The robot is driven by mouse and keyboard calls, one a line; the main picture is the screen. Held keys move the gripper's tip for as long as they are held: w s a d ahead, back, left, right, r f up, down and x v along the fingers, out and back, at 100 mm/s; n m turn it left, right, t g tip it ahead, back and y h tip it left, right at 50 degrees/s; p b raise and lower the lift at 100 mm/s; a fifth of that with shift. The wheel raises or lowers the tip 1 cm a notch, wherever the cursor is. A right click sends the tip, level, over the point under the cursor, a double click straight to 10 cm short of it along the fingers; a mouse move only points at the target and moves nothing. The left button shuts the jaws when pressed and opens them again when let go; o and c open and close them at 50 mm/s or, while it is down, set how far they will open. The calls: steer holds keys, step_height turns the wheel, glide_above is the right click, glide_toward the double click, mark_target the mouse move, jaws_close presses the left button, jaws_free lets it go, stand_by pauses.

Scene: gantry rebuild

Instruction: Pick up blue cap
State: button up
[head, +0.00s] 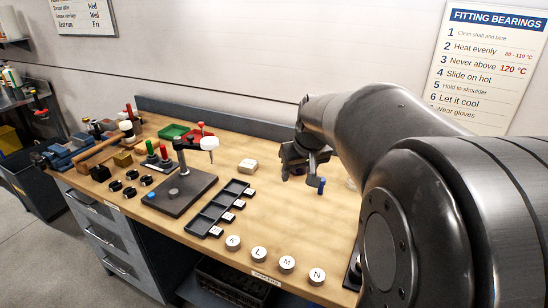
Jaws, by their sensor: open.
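A small blue upright piece (321,188), which looks like the blue cap, is at the right part of the wooden workbench. It is small in the head view, and I cannot tell whether it stands on the bench or on something else. My gripper (304,172) is open and points down, just left of and above the blue piece. One dark finger overlaps the area right beside it, and I cannot tell whether they touch. Nothing shows between the fingers.
Round pieces lettered K, L, M and N (287,264) line the bench's front edge. A dark compartment tray (207,219) and a dark stand plate with a post (176,207) lie left. A cream block (247,166) sits behind.

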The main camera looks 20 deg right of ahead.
glide_above(321, 186)
steer(key=s, duration=0.2)
step_height(321, 186, down, 9)
steer(key=x, duration=1)
steer(key=shift+d+f, duration=0.25)
steer(key=shift+d, duration=0.1)
steer(key=shift+c, duration=0.4)
steer(key=c, duration=1)
steer(key=shift+r, duration=0.15)
